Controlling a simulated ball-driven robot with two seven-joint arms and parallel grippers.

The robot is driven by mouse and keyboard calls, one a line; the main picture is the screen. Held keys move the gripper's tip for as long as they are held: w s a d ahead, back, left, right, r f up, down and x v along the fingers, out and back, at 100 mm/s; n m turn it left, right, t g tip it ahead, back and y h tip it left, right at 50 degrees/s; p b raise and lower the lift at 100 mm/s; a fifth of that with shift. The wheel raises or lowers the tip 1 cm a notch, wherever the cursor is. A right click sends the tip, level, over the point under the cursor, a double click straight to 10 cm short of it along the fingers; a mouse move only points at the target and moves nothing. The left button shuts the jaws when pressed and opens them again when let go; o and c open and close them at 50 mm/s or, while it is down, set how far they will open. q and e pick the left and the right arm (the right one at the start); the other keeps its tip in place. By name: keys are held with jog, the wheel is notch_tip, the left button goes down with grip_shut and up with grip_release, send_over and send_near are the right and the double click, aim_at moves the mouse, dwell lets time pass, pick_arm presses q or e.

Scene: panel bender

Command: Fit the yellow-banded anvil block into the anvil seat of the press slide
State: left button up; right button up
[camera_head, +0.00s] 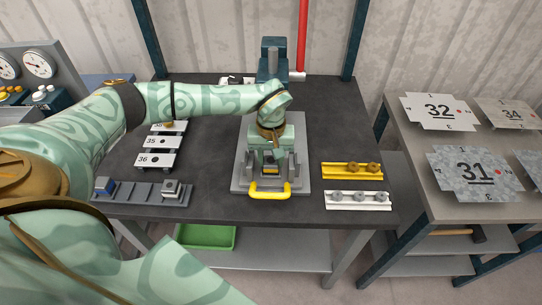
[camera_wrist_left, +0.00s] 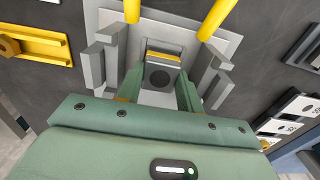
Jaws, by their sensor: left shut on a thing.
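The grey anvil block (camera_wrist_left: 160,78) shows in the left wrist view with a yellow band along its far edge and a dark round mark on its face. My left gripper (camera_wrist_left: 160,72) is shut on it, one finger on each side. In the head view my left gripper (camera_head: 269,158) points down over the press slide (camera_head: 241,185), a light grey plate with upright side rails and a yellow handle (camera_head: 269,192) at its front. The block is between the rails; I cannot tell whether it rests in the seat, which is hidden. My right gripper is not in view.
A grey rack (camera_head: 142,191) with a blue-marked block (camera_head: 105,187) and another block (camera_head: 171,188) lies left of the slide. Yellow (camera_head: 351,170) and white (camera_head: 357,200) rails with knobs lie right. A press column (camera_head: 272,62) stands behind. Numbered plates (camera_head: 440,111) lie on the right-hand table.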

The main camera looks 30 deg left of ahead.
aim_at(271, 161)
pick_arm(q)
jog(key=o, duration=1.3)
notch_tip(271, 161, up, 16)
jog(key=p, duration=0.2)
jog(key=shift+r+p, duration=0.15)
jog(key=shift+p, duration=0.2)
